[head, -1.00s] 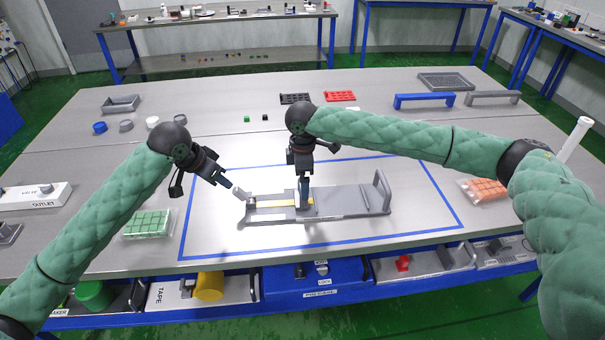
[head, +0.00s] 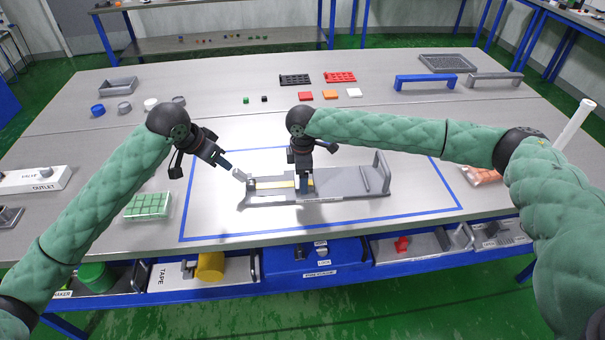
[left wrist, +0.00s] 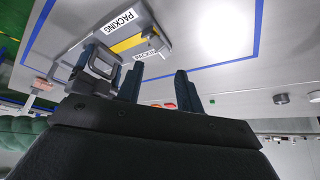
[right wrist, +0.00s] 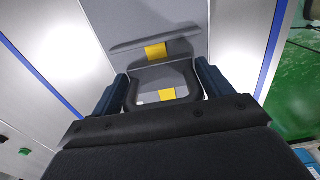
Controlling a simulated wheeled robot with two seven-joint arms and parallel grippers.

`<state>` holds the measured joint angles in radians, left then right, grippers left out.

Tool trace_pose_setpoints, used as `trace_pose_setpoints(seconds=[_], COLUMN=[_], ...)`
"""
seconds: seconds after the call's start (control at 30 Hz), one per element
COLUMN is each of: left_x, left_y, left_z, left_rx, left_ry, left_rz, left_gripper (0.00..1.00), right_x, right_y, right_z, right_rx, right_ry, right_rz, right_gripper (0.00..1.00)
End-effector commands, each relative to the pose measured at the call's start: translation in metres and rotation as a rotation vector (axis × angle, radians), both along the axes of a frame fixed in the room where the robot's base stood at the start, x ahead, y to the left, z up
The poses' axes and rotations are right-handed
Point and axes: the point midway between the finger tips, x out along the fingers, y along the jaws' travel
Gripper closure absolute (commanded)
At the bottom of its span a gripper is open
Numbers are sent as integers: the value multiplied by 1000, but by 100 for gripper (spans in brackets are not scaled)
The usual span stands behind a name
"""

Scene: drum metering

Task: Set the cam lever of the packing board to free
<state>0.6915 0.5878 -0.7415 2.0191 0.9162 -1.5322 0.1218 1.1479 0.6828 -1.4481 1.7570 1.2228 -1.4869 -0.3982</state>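The grey packing board (head: 345,183) lies inside the blue outline, with a yellow strip along its channel. My left gripper (head: 226,162) is just up and left of the lever, fingers apart and empty. My right gripper (head: 304,183) is low over the board's middle; in the right wrist view its fingers stand wide either side of a dark loop handle (right wrist: 163,70). Contact with the handle is unclear.
A green-block tray (head: 148,206) stands left of the outline, and a bag of orange pieces (head: 482,175) stands right. Caps, small blocks, trays and a blue bridge (head: 426,82) line the back. Bins hang below the front edge. The table around the board is clear.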

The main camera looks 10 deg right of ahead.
Motion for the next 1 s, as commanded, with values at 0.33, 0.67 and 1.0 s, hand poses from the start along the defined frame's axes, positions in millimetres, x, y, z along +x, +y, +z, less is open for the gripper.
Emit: trace_pose_setpoints(seconds=[0.33, 0.67, 1.0], left_x=[0, 19, 83], left_y=[0, 0, 37], left_z=[0, 17, -8], left_rx=[0, -21, -155], left_ry=[0, -15, 253], left_rz=[0, 21, 199], left_gripper=[75, 100, 100], right_x=[0, 0, 0], right_y=[0, 0, 0], right_z=[0, 0, 0], right_rx=[0, 0, 0], right_ry=[0, 0, -1], right_rz=[0, 0, 0], right_gripper=[77, 78, 78])
